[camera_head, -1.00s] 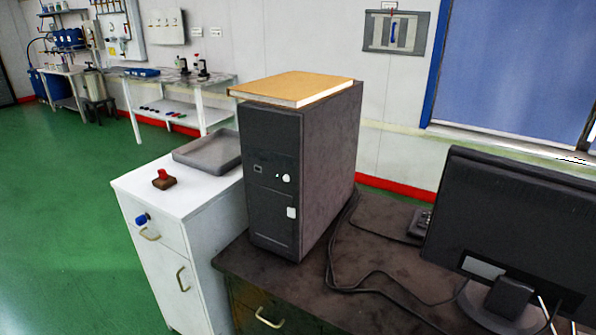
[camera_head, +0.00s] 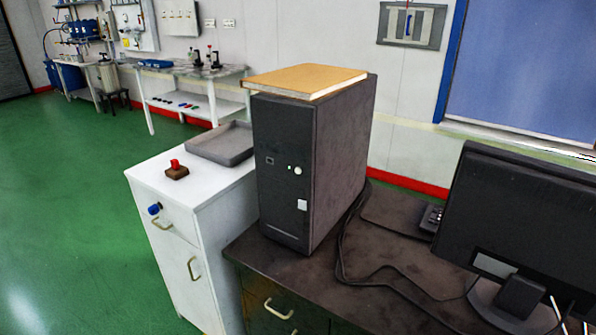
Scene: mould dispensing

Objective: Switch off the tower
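The tower (camera_head: 285,220) is a dark computer case standing upright on the dark desk. Its front panel carries a round white button (camera_head: 298,170) with a small green light (camera_head: 290,168) beside it. A pale square switch or tab (camera_head: 302,204) sits lower on the same front. A tan book (camera_head: 305,80) lies flat on top of the tower. Neither of my grippers shows in the head view.
The dark desk (camera_head: 290,268) also holds a monitor (camera_head: 525,225) at right and loose black cables (camera_head: 385,278). A white cabinet (camera_head: 225,225) at left carries a grey tray (camera_head: 222,148) and a small red-topped object (camera_head: 176,170). Green floor at left is clear.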

